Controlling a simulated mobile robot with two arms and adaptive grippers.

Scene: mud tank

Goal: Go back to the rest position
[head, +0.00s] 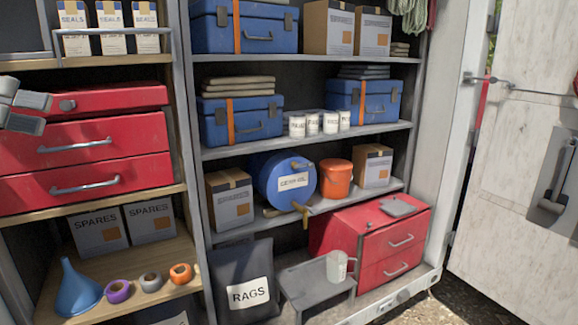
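My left gripper (36,113) shows at the left edge, in front of the red drawer chest (80,148). Its two dark grey finger pads stand apart, with nothing seen between them. The rest of my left arm is out of frame. My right gripper is not in view. A grey-white mug (338,266) stands upright on a small grey step (306,287), well away from my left gripper. Above it, a blue gear oil drum (275,172) lies on its side on a shelf, with a brass tap (301,209) at its front.
Shelves hold blue cases (242,120), white tubs (313,124), an orange bucket (336,179) and cardboard boxes (230,199). A blue funnel (77,290) and tape rolls (117,291) lie at lower left. A rags bag (245,283) stands below. A white door (520,170) is open at right.

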